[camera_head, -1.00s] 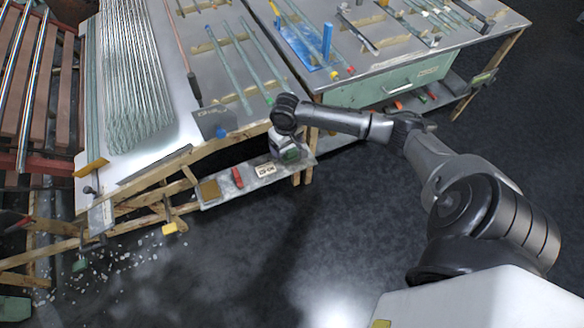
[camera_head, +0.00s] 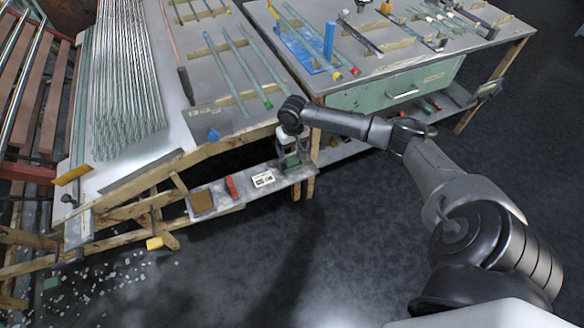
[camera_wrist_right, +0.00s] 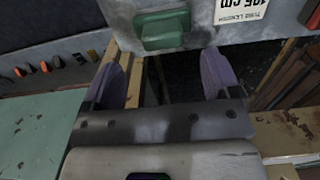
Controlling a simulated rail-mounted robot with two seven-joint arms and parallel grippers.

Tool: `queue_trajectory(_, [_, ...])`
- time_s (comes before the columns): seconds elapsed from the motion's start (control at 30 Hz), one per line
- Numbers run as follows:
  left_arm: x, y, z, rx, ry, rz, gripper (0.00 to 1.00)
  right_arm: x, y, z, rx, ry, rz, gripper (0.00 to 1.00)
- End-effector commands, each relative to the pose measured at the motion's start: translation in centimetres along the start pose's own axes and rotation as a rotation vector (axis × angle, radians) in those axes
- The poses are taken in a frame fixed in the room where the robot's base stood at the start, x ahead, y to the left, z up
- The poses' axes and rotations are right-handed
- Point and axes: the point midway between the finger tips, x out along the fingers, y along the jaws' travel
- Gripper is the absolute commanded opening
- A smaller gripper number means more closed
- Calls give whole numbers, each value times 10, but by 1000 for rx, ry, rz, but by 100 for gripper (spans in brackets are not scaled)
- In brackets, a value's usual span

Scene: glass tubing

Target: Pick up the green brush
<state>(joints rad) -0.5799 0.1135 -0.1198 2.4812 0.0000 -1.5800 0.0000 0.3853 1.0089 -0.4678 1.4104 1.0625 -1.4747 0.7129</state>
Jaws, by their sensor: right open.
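The green brush (camera_head: 291,162) lies at the right end of the low grey shelf under the left table's front edge. In the right wrist view the green brush (camera_wrist_right: 162,29) shows as a blocky green shape near the top centre. My right gripper (camera_wrist_right: 162,68) is open, with its two purple-grey fingers apart and nothing between them. The brush is just beyond the fingertips, roughly centred between them. In the head view my right gripper (camera_head: 287,146) is above the brush and partly hides it. My left gripper is not in view.
The shelf (camera_head: 218,208) also holds a red item (camera_head: 232,187), a brown block (camera_head: 202,201) and a white label (camera_head: 263,179). Wooden legs (camera_head: 310,178) stand right beside the gripper. A green drawer (camera_head: 395,86) is at right. The dark floor in front is open.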

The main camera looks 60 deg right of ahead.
Motion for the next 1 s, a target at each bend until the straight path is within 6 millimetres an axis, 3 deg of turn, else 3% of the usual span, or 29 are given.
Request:
queue_trajectory(0.03, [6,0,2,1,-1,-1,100,10,0,0,0,0,-1,83])
queue_trajectory(0.33, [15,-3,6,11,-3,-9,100,25,-1,0,0,0,0,83])
queue_trajectory(0.7, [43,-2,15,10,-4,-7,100,67,-3,0,0,0,0,83])
queue_trajectory(0.93, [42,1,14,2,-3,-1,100,66,-3,0,-1,1,0,83])
queue_trajectory(1.0, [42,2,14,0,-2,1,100,66,-3,0,-1,1,0,78])
